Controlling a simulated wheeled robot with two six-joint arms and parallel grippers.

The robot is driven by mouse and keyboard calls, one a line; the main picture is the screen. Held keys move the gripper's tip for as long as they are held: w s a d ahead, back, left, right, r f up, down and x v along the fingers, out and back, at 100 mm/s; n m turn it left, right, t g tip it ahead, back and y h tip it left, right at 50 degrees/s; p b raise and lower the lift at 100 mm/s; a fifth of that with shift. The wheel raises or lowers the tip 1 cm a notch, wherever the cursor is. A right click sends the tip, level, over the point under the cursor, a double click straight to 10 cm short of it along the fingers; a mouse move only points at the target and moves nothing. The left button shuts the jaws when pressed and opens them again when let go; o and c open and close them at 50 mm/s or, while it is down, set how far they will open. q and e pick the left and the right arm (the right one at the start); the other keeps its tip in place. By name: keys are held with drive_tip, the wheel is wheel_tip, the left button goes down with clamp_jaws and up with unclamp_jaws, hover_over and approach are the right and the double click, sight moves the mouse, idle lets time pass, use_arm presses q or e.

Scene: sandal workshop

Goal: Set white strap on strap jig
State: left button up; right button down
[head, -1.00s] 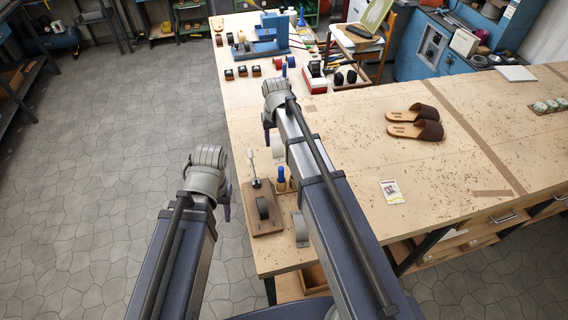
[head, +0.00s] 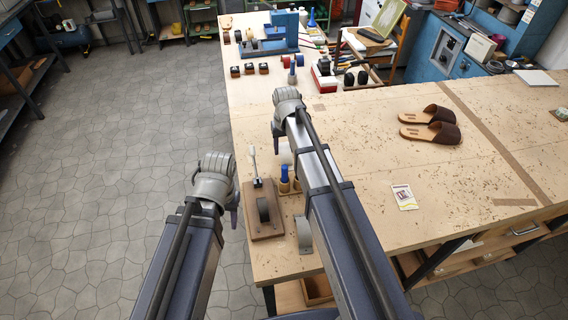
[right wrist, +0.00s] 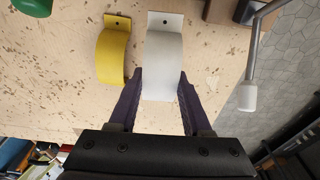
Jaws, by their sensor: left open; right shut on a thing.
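The white strap (right wrist: 164,60) is a curved white band with a holed flat tab, between the fingers of my right gripper (right wrist: 160,84) in the right wrist view. That gripper is shut on it. The strap also shows in the head view (head: 285,153) below my right wrist; I cannot tell whether it touches the table. The strap jig (head: 265,227) is a wooden base with a dark rounded block and a white-handled lever (head: 252,163). It stands near the table's left edge, nearer me than the strap. My left gripper (head: 234,217) is open and empty, left of the jig.
A yellow strap (right wrist: 113,52) lies beside the white one. Brown sandals (head: 430,125) lie farther right. The table (head: 365,150) is clear between the sandals and my right arm.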

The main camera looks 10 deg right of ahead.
sight(284, 156)
use_arm(q)
drive_tip(key=shift+f, duration=0.5)
use_arm(e)
drive_tip(key=shift+f, duration=0.5)
use_arm(q)
wheel_tip(284, 156, down, 4)
drive_tip(key=b, duration=0.3)
drive_tip(key=shift+r+b, duration=0.25)
drive_tip(key=shift+b, duration=0.1)
use_arm(e)
wheel_tip(284, 156, down, 4)
drive_tip(key=shift+r, duration=0.25)
drive_tip(key=shift+f, duration=0.15)
drive_tip(key=shift+c, duration=1.7)
unclamp_jaws()
use_arm(q)
drive_tip(key=shift+f, duration=0.15)
